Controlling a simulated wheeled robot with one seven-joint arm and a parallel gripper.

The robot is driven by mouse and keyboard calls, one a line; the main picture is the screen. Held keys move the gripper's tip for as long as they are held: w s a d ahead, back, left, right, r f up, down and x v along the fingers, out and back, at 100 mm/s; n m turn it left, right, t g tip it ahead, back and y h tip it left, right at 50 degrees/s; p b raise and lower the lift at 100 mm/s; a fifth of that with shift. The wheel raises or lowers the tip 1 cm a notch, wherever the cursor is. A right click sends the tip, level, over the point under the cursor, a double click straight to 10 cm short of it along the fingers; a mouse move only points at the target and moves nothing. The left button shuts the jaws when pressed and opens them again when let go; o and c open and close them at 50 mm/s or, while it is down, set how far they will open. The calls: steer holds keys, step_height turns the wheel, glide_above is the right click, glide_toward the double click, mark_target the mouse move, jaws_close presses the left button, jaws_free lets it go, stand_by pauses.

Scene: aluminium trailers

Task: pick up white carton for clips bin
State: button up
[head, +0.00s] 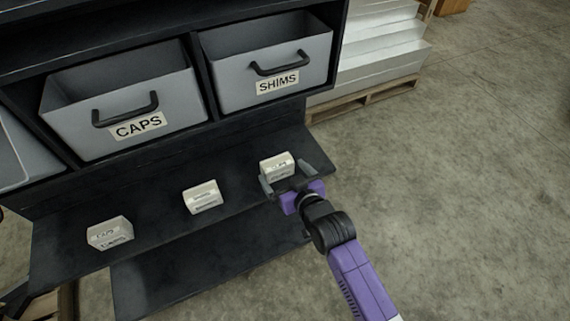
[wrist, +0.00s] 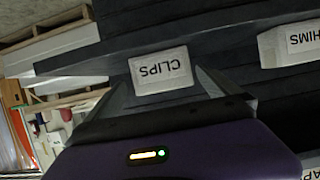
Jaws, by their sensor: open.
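The white carton labelled CLIPS (wrist: 160,72) stands on the dark lower shelf (head: 150,220). It shows upside down in the wrist view, and it is the rightmost carton (head: 277,166) in the head view. My gripper (head: 283,173) is open, with its fingers around the near part of this carton, one on each side. No clips bin label is in view.
A SHIMS carton (wrist: 290,43) and a CAPS carton (head: 110,233) stand further left on the shelf in the head view. Grey CAPS (head: 122,105) and SHIMS (head: 268,65) bins sit above, with another bin (head: 15,155) cut off at left. Floor at right is clear.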

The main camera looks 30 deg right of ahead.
mark_target(274, 162)
steer(key=shift+b+x, duration=0.55)
steer(key=shift+x, duration=3.05)
steer(key=shift+a+r, duration=0.15)
steer(key=shift+r, duration=0.05)
steer(key=c, duration=1.4)
